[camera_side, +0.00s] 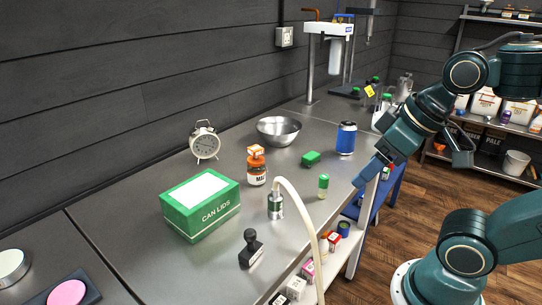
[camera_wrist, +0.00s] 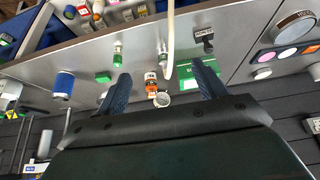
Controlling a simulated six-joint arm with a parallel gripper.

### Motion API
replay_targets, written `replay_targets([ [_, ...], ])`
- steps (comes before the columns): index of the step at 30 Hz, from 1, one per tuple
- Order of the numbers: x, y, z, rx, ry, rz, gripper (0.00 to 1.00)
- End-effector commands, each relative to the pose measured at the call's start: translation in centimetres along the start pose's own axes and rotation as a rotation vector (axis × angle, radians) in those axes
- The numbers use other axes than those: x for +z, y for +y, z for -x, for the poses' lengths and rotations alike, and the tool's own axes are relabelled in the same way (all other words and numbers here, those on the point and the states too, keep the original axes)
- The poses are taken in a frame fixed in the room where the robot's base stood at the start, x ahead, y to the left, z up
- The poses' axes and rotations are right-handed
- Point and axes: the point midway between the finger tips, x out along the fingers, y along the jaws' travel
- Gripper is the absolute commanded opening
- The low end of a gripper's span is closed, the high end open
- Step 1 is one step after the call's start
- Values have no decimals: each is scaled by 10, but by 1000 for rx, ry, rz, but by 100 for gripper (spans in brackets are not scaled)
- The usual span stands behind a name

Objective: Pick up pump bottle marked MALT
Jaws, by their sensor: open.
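A brown-orange bottle (camera_side: 257,175) with a white label, of which "MA" can be read, stands upright on the steel bench beside the green box. An orange and white top shows above it. In the wrist view the bottle (camera_wrist: 151,82) appears between my fingers but farther off. My gripper (camera_side: 370,172) is open and empty, to the right of the bottle above the bench's front edge. Its two blue fingers frame the gap in the wrist view (camera_wrist: 161,78). Nothing touches the bottle.
A green CAN LIDS box (camera_side: 200,207) stands left of the bottle. A pale hose with a metal end (camera_side: 276,206), a green-capped vial (camera_side: 323,187), a green block (camera_side: 311,158) and a blue can (camera_side: 346,138) stand nearby. A clock (camera_side: 204,140) and steel bowl (camera_side: 279,130) are behind.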

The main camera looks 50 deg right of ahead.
Motion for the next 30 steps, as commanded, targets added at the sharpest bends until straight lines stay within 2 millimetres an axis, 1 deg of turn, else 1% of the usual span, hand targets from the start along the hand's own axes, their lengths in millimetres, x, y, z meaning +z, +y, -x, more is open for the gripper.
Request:
replay_targets([
  [8, -4, -1, 1, -3, -2, 9, 70],
  [11, -11, -2, 1, -9, -10, 28, 70],
  [14, -24, -5, 2, -22, -21, 63, 70],
  [17, -42, -8, 1, -40, -36, 111, 70],
  [23, -86, -12, -4, -89, -68, 235, 70],
  [30, -138, -10, -20, -155, -99, 389, 70],
])
